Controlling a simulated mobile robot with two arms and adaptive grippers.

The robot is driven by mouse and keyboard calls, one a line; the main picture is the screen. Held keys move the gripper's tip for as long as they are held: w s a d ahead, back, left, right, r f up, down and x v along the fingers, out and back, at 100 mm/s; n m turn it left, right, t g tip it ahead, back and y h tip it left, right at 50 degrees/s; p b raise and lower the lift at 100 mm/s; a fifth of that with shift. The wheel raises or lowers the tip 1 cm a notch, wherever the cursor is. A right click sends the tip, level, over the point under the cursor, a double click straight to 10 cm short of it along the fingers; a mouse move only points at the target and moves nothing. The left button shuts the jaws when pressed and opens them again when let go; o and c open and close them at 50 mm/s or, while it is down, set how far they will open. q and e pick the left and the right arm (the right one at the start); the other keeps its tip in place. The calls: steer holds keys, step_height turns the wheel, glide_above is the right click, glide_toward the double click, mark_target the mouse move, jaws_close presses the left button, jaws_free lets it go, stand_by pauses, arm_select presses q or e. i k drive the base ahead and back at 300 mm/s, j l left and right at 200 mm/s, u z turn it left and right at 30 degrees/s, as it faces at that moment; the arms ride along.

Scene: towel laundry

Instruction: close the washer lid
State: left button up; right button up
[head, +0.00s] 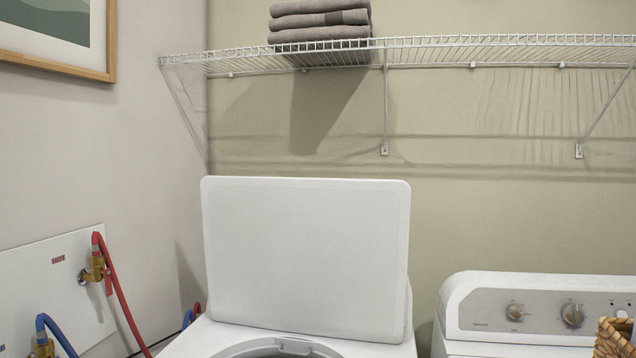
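The white washer lid (305,258) stands open and nearly upright at the back of the washer. The white washer top (205,338) shows at the bottom of the head view, with part of the round drum opening (280,347) in front of the lid. The rest of the washer is below the picture. Neither of my grippers is in view.
A dryer with a knobbed panel (535,308) stands to the right, with a wicker basket (614,338) at its edge. A wire shelf (430,50) holding folded grey towels (320,22) is above. Red (122,298) and blue (58,335) hoses are at left.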

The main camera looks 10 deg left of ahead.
mark_target(321, 257)
steer(key=i+j+z, duration=0.1)
steer(key=j+z, duration=0.85)
steer(key=j, duration=0.05)
